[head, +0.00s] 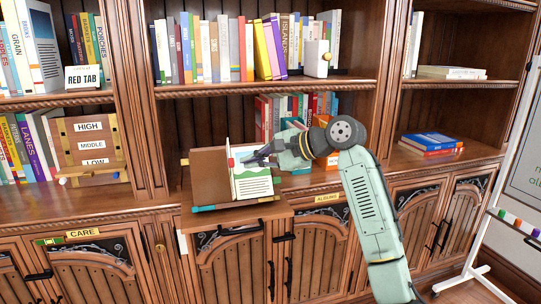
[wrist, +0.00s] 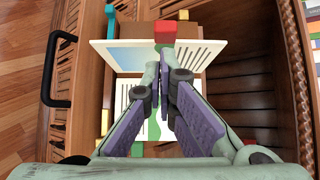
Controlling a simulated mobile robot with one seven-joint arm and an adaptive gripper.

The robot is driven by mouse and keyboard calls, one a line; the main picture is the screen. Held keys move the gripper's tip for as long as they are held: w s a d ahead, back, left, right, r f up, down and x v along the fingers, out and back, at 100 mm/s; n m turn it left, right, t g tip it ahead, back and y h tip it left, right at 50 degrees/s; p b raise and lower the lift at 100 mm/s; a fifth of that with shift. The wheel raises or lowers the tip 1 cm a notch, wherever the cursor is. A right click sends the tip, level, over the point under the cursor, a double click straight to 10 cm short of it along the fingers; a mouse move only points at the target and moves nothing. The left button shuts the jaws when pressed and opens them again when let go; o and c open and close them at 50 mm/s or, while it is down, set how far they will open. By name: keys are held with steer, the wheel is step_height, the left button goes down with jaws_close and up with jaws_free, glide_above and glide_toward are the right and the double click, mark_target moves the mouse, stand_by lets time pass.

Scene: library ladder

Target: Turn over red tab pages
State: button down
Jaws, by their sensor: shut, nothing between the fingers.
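An open book (head: 254,187) with a brown cover (head: 208,176) rests on the pull-out wooden ledge of the cabinet. In the wrist view, a page (wrist: 125,53) with a blue picture stands raised across the book, and a red tab (wrist: 165,27) sticks up at its top edge. A flat printed page (wrist: 124,92) with green shapes lies nearer. My gripper (head: 247,162) is at the book's upper part. In the wrist view, its fingertips (wrist: 164,62) are together, empty, just in front of the raised page below the red tab; contact cannot be told.
A "RED TAB" sign (head: 84,78) stands on the left shelf. A board marked HIGH, MIDDLE, LOW (head: 90,145) stands below it. Book rows fill the shelves behind. A black handle (wrist: 57,83) is left of the book in the wrist view. A whiteboard stand (head: 490,240) is at right.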

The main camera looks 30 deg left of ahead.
steer(key=shift+s+a, duration=0.3)
